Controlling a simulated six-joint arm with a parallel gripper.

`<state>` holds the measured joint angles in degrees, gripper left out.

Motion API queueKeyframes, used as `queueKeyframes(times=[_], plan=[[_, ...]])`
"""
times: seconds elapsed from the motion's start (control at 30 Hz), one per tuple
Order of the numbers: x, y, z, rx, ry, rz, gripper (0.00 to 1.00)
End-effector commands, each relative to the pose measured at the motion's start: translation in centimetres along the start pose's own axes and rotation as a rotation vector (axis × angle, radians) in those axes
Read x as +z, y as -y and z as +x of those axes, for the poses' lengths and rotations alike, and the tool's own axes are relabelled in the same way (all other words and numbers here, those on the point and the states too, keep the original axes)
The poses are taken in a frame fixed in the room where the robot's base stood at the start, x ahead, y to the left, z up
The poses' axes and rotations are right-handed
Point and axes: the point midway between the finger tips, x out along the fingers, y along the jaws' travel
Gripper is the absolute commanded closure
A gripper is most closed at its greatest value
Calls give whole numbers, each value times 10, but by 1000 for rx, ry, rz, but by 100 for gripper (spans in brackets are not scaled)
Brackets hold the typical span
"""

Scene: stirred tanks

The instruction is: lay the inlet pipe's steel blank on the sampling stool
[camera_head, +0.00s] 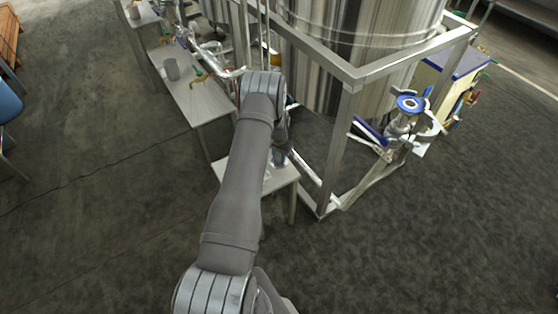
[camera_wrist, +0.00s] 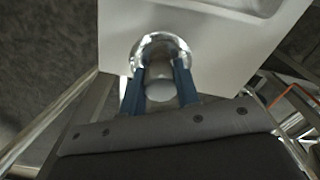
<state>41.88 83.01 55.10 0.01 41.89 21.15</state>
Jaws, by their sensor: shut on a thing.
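The steel blank (camera_wrist: 151,44) is a shiny round disc with a grey cylindrical grip, seen in the wrist view. My gripper (camera_wrist: 159,70) has its two blue fingers shut on either side of that grip. The pale top of what looks like the sampling stool (camera_wrist: 220,50) lies behind the blank in the wrist view. I cannot tell whether the blank touches it. In the head view the small pale stool (camera_head: 283,177) stands beside the tank frame, partly behind my arm. My arm mostly hides the gripper and the blank there.
A steel frame post (camera_head: 337,150) and low rails stand just right of the stool around the large tank (camera_head: 350,60). A long pale bench (camera_head: 200,98) with a grey cup (camera_head: 171,70) is behind it. A blue-topped valve (camera_head: 409,104) is at right. The front floor is clear.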

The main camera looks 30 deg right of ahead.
Motion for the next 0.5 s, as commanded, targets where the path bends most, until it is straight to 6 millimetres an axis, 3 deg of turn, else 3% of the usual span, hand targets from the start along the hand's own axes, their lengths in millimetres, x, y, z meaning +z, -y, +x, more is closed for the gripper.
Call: queueKeyframes(times=[0.2, 0.5], plan=[[0, 0, 27, 0, -1, 0, 100], [0, 0, 29, 0, -1, 0, 100]])
